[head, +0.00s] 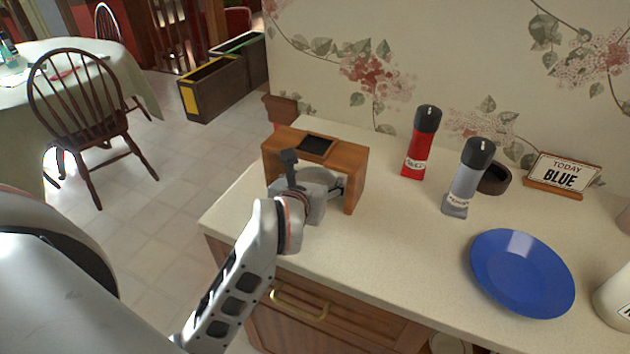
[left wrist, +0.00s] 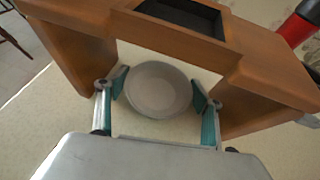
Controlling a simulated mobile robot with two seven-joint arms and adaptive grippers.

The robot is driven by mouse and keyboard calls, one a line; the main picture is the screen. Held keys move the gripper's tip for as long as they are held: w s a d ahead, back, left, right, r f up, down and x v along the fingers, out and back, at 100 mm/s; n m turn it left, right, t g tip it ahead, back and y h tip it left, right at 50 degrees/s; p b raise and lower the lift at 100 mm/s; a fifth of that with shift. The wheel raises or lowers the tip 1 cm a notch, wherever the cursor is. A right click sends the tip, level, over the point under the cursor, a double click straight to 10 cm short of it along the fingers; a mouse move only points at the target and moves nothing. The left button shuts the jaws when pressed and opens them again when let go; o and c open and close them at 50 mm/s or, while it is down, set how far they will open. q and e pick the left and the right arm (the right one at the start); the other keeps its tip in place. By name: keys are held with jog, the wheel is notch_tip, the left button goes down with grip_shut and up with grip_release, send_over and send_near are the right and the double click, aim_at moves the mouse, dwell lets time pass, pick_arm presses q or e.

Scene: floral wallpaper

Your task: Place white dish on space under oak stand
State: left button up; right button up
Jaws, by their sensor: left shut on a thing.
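The oak stand (head: 355,163) is a small wooden bridge near the left end of the counter, with a dark square inset in its top; it also shows in the left wrist view (left wrist: 262,68). My left gripper (head: 330,188) reaches into the open space under it from the front. In the left wrist view, the left gripper (left wrist: 160,98) is shut on the white dish (left wrist: 158,90), a small round dish that looks greyish, between its two fingers. The dish is at the stand's opening, between the legs. I cannot tell whether it touches the counter. My right gripper is not in view.
A red shaker (head: 420,145) and a grey shaker (head: 466,180) stand right of the stand, with a dark round bowl (head: 495,179) behind. A blue plate (head: 521,272) lies at the right front. A sign (head: 561,174) stands near the wall. The counter's middle front is clear.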

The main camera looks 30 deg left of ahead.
pick_arm(q)
jog(key=shift+f, duration=0.15)
jog(key=o, duration=1)
jog(key=shift+c, duration=0.2)
jog(key=shift+r, duration=0.3)
jog(key=p+v, duration=0.1)
jog(key=v, duration=0.6)
jog(key=shift+s+d+r, duration=0.1)
jog(key=shift+s+r, duration=0.05)
jog(key=shift+s, duration=0.2)
jog(key=p+v, duration=0.2)
jog(key=p, duration=0.1)
jog(key=shift+s+r+p, duration=0.2)
jog(key=shift+r+p, duration=0.05)
jog(key=shift+p, duration=0.05)
jog(key=shift+s+d+r+p, duration=0.1)
jog(key=shift+s+d+p, duration=0.15)
jog(key=shift+s+p, duration=0.6)
